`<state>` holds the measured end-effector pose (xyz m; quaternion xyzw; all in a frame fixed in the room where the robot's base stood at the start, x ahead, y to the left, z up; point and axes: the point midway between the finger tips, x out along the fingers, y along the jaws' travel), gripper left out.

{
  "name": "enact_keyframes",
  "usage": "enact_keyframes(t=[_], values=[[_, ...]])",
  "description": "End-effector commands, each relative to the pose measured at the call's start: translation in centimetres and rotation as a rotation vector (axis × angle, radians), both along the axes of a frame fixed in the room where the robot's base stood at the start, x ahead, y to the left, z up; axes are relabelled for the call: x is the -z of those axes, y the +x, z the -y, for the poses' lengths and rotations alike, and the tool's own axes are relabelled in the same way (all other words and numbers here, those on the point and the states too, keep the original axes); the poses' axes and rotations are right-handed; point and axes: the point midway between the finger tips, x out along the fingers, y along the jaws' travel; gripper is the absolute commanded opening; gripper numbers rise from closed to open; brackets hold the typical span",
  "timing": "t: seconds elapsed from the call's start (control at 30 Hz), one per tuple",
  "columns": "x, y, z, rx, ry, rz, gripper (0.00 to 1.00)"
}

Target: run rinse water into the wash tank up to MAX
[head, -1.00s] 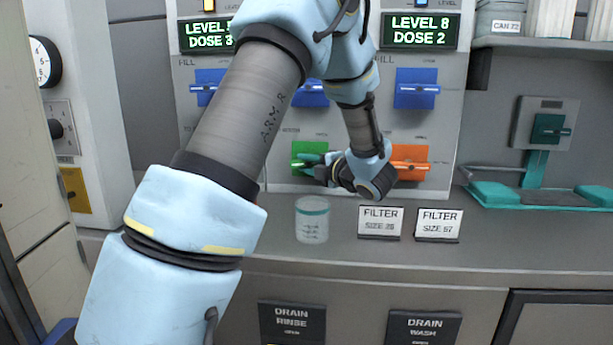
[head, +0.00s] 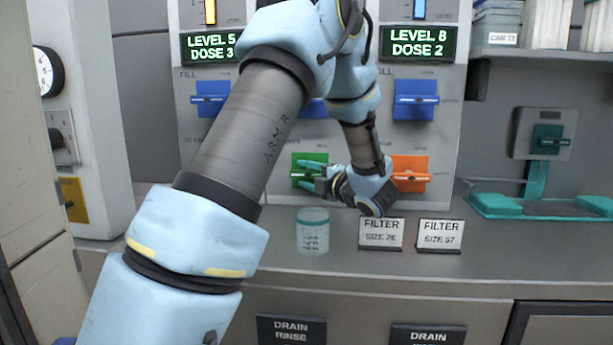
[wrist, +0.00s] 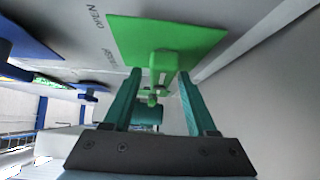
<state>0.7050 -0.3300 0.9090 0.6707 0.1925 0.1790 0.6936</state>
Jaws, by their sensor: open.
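My gripper (head: 318,177) is open at the green valve (head: 301,164) on the lower panel. In the wrist view the green plate (wrist: 185,38) and its handle (wrist: 165,62) lie ahead, with the handle between and beyond the two teal fingers, which stand apart. Contact cannot be told. The left display (head: 211,46) reads LEVEL 5, DOSE 3; the right display (head: 418,43) reads LEVEL 8, DOSE 2. A yellow gauge column (head: 210,11) and a blue one (head: 419,9) stand above them, cut off by the frame. My arm hides the panel's middle; the tank labels and MAX mark are not readable.
Blue valves (head: 415,100) sit above, and an orange valve (head: 410,165) is close right of my gripper. A clear jar (head: 313,234) and filter signs (head: 381,234) stand on the counter below. DRAIN RINSE (head: 291,330) and DRAIN WASH (head: 428,336) plates are under the counter edge.

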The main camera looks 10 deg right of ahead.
Motion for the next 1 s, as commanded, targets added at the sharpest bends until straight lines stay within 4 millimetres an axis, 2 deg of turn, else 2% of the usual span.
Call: enact_keyframes(t=[0.17,0.6,0.8,1.0], values=[[0.0,-1.1,0.7,0.002,-0.001,0.001,0.57],[-0.2,-7.9,4.8,0.003,0.000,0.000,0.57],[-0.2,-9.2,5.5,0.001,0.001,0.000,0.57],[-0.3,-9.3,5.5,0.000,0.001,-0.001,0.57]])
